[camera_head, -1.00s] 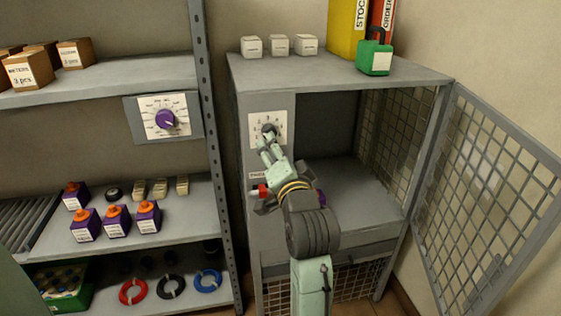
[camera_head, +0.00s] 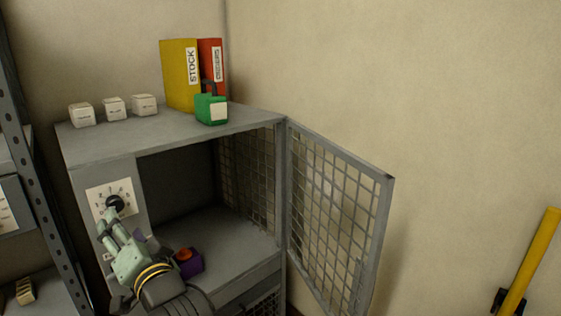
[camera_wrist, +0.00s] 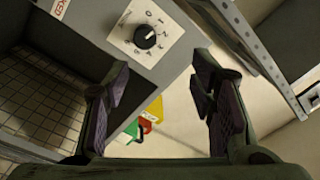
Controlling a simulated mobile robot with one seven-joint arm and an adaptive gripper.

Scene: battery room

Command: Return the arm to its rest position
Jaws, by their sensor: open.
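My gripper (camera_head: 108,222) is in front of the left front panel of a grey cabinet (camera_head: 200,128). Its fingers are spread and nothing is between them in the wrist view (camera_wrist: 160,78). A black dial knob (camera_head: 115,203) on a white scale plate sits just above the fingertips in the head view. In the wrist view the knob (camera_wrist: 145,39) shows past the fingertips, with a gap to them. My lower arm runs out of the head view at the bottom.
The mesh door (camera_head: 335,220) stands open to the right. A purple block with an orange top (camera_head: 188,262) is inside the cabinet beside my wrist. White boxes (camera_head: 114,108), a green padlock-shaped object (camera_head: 211,109) and yellow (camera_head: 180,75) and red binders (camera_head: 212,85) stand on top.

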